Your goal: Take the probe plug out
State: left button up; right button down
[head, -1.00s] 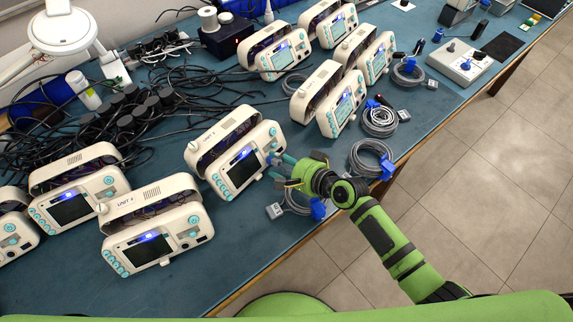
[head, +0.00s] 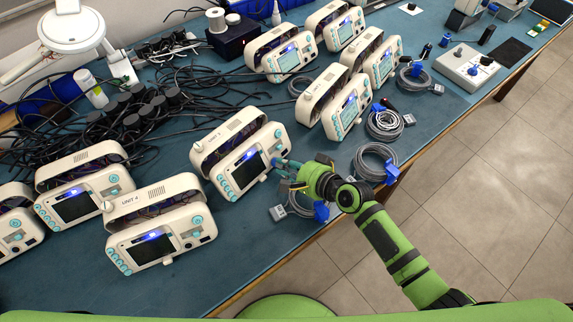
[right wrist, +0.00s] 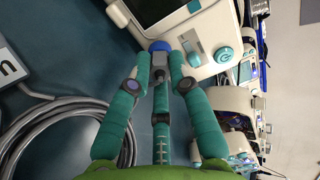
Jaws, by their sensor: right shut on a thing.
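The probe plug (right wrist: 160,46) shows as a blue end with a grey body between my right fingertips, against the lower front of a cream monitor (head: 240,150). My right gripper (head: 279,166) is shut on it; the fingers also show in the right wrist view (right wrist: 159,62). How deep the plug sits in the monitor is hidden. A grey coiled cable (right wrist: 75,125) lies on the table under the gripper. A grey box (head: 278,213) lies beside it, and a blue clip (head: 321,210) is at the coil. My left gripper is not in view.
Several more cream monitors stand in rows, such as Unit 4 (head: 158,232) in front. Black cables (head: 130,110) tangle at the back left. Other grey coils (head: 376,162) lie along the table's front edge. Bare blue table (head: 228,256) shows right of Unit 4.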

jog(key=shift+p+v, duration=1.35)
jog(key=shift+v, duration=1.2)
